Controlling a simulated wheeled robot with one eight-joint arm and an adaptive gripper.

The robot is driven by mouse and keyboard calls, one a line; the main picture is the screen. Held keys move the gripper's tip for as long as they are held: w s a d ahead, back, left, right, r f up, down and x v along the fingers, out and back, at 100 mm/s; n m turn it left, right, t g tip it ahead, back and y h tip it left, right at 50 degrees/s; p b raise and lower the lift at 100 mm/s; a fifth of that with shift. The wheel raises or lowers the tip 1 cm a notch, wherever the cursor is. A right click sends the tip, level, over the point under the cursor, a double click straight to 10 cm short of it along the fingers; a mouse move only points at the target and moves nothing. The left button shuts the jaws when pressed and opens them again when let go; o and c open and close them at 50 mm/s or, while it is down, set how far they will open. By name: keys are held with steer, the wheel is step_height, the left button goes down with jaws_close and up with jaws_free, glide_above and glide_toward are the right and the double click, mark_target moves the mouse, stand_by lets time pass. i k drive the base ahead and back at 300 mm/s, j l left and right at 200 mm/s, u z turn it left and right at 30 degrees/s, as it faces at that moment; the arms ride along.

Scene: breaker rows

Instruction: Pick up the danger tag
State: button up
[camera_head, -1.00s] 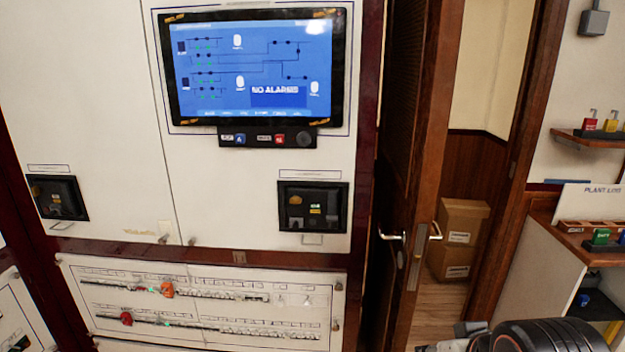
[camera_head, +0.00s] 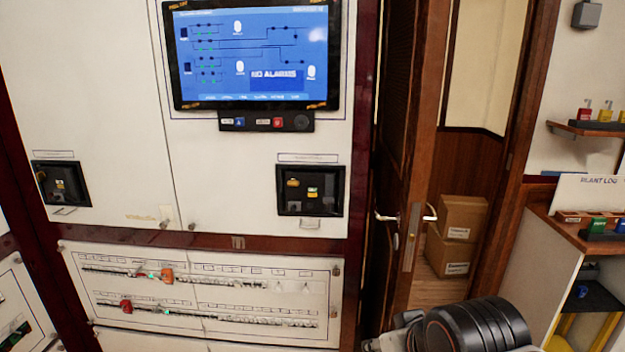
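I cannot make out a danger tag for certain. A red padlock (camera_head: 585,111) and a yellow padlock (camera_head: 605,112) stand on a small wall shelf (camera_head: 584,131) at the upper right. A green item (camera_head: 598,224) and a blue item are on the desk (camera_head: 560,226) below, too small to tell exactly. A black ribbed part of my arm (camera_head: 476,326) shows at the bottom right. My gripper's fingers are not in view.
A white switchboard (camera_head: 110,110) with a blue screen (camera_head: 250,55) and breaker rows (camera_head: 215,292) fills the left. A wooden door (camera_head: 421,150) stands open beside it. Cardboard boxes (camera_head: 459,219) are stacked in the doorway. A dark lower shelf (camera_head: 592,294) is under the desk.

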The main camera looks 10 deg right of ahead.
mark_target(584, 115)
steer(key=z, duration=1.65)
steer(key=i+l, duration=0.2)
steer(key=i, duration=0.25)
